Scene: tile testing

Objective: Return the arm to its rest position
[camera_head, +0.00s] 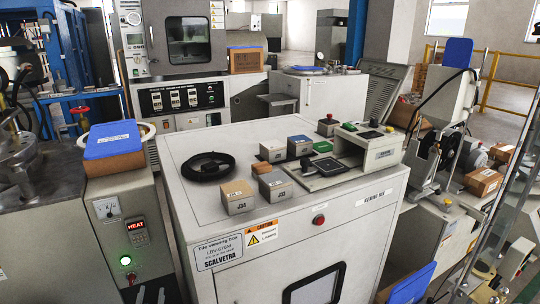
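What seems to be the tip of my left gripper (151,296) just shows at the bottom edge, left of the white tile viewing cabinet (300,235). Most of it is cut off, so I cannot tell whether it is open or shut. It is apart from the blocks on the cabinet top. My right gripper is not in view. On the cabinet top are a grey-and-tan block (237,197), a grey block (275,185), smaller blocks and a black coiled cable (207,166).
A heater unit (125,235) with a red display stands left, bearing a blue-topped box (113,148). An open-fronted tester (368,147) sits at the cabinet's back right. A polishing machine (440,140) stands right. Another blue-topped box (412,286) is low at the front right.

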